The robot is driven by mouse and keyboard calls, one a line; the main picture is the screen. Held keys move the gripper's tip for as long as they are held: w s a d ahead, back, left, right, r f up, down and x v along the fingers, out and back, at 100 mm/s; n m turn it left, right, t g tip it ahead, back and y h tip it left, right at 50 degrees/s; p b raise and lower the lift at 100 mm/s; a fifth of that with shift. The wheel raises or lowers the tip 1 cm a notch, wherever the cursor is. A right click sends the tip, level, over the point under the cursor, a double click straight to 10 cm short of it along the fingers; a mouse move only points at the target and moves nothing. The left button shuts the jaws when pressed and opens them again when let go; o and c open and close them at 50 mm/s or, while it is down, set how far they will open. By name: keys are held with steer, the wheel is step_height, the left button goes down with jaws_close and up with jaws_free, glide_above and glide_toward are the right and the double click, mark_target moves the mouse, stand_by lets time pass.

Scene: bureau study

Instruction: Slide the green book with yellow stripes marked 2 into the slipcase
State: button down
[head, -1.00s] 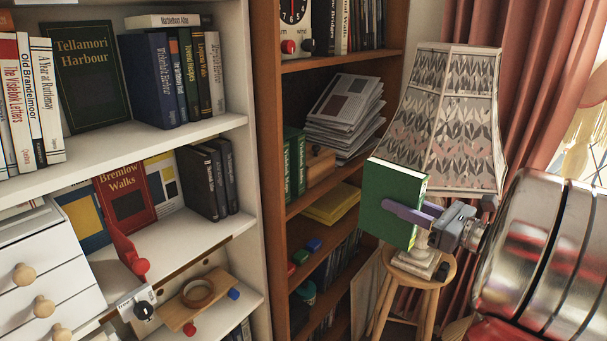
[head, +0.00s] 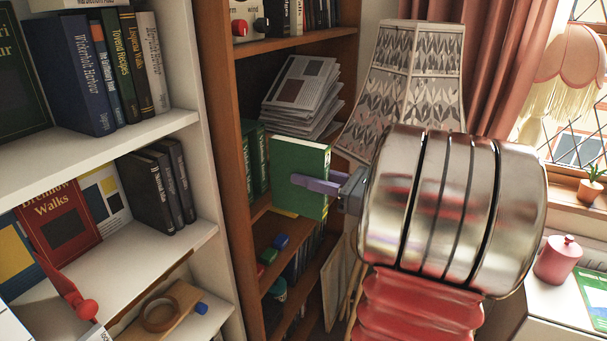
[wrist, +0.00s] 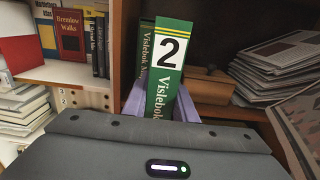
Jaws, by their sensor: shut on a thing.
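The green book (head: 300,165) is upright in my gripper (head: 318,185), with one purple finger lying across its near cover. In the wrist view its spine (wrist: 163,90) faces me, with yellow stripes at the top and a white label marked 2. The purple fingers are on either side of it, and my gripper is shut on it. Other green volumes (head: 255,150) stand on the brown bookcase shelf behind it, left in the head view. One matching spine (wrist: 146,50) shows just behind the held book in the wrist view. I cannot clearly make out the slipcase.
A leaning stack of magazines (head: 298,95) lies on the shelf to the right of the green volumes. A wooden object (wrist: 208,88) sits beside them. The brown bookcase upright (head: 222,150) is at left. A large lampshade (head: 415,75) stands behind my arm.

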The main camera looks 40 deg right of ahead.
steer(key=shift+w+a, duration=0.25)
steer(key=shift+w, duration=0.05)
steer(key=shift+x, duration=1.75)
steer(key=shift+r, duration=0.1)
stand_by(0.6)
steer(key=x, duration=0.7)
stand_by(4.3)
